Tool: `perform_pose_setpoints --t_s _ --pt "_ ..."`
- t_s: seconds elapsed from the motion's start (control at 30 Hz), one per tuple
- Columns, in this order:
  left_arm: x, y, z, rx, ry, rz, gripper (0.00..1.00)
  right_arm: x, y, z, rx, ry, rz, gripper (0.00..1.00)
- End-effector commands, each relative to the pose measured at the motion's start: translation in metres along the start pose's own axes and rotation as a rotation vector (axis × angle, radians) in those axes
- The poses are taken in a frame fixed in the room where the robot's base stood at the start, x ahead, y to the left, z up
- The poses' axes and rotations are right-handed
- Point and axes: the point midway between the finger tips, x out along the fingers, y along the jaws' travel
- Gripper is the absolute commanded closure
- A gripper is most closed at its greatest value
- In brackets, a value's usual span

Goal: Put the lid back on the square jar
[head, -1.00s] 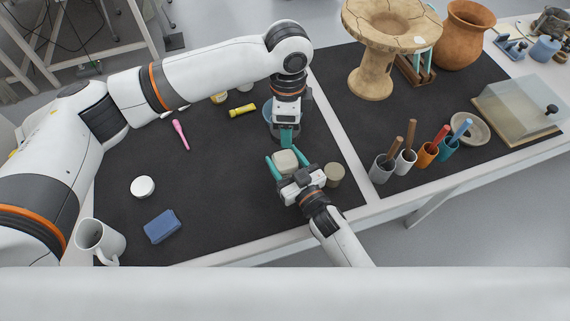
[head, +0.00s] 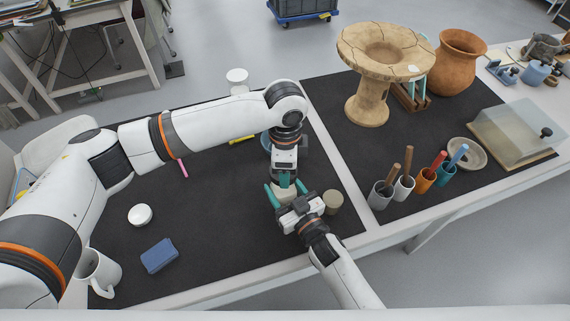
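The square jar (head: 284,197) is a small pale beige block-like vessel on the dark mat. It sits between the teal fingers of my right gripper (head: 286,191), which flank it closely on both sides. My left gripper (head: 285,181) points straight down over the jar, its teal fingertips at or just above the jar's top. I cannot make out a lid. The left fingers and wrist hide most of the jar's top, and anything between those fingers is hidden too.
A beige round pot (head: 333,202) stands close right of my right gripper. A white disc (head: 140,215), blue block (head: 158,256) and white mug (head: 98,273) are at left. Tool-filled cups (head: 381,195) stand right of the pale divider.

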Motion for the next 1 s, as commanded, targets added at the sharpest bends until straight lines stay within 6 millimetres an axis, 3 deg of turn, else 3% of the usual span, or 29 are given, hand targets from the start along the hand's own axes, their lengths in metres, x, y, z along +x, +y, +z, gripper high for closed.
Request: perform_pose_setpoints --t_s 0.4,1.0 --pt "0.018 0.0 0.0 0.0 0.0 0.0 0.64 0.0 0.0 -0.001 -0.001 0.002 0.0 0.82" --pt "0.019 0.0 0.0 -0.001 0.0 0.0 0.64 0.0 0.0 -0.001 -0.001 0.002 0.0 0.82"
